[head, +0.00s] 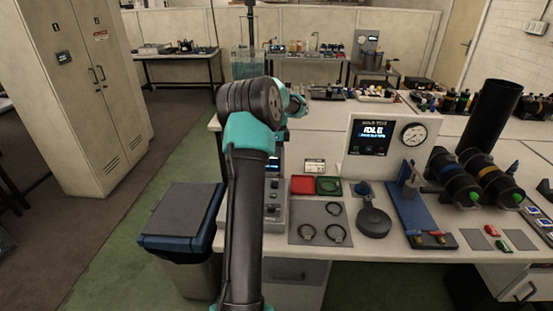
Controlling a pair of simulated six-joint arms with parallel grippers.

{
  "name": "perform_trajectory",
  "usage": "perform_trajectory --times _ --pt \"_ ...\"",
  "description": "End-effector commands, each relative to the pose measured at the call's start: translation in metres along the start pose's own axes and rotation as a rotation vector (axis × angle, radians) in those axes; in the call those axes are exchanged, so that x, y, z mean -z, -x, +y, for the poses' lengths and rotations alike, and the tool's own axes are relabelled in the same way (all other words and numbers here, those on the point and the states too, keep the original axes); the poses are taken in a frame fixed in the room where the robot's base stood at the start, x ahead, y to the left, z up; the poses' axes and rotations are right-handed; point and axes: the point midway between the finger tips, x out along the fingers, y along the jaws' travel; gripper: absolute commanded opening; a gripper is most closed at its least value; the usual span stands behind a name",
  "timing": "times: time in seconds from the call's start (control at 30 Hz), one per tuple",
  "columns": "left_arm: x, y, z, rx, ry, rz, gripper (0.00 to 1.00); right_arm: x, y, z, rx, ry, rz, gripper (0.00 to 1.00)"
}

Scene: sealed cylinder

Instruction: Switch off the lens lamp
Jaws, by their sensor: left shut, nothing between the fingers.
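My left arm rises from the bottom and bends at a black and teal joint in the middle of the head view. Its left gripper (297,106) is small and partly hidden by the wrist, over the back left part of the bench; it is shut and empty. I cannot clearly make out which thing is the lens lamp. A grey device with a small lit screen and buttons (273,213) stands just right of my forearm, partly hidden by it. My right gripper is not in view.
The bench (300,243) holds a grey mat with rings (318,236), red (302,185) and green (329,186) trays, a display panel with a gauge (388,145), a blue fixture (418,210) and black cylinders at right.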

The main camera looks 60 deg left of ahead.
Motion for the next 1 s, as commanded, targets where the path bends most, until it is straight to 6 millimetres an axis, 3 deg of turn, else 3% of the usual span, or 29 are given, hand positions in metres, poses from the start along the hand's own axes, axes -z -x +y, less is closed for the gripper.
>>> perform_trajectory --times 0.6,0.8,1.0 --pt "0.0 -0.101 0.001 -0.003 -0.001 -0.001 0.0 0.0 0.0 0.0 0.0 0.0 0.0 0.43" --pt "0.0 -0.122 0.001 -0.002 0.0 0.0 0.0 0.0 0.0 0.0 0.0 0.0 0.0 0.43" --pt "0.0 -0.126 0.0 0.0 0.0 0.0 0.0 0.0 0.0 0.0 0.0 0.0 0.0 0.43"
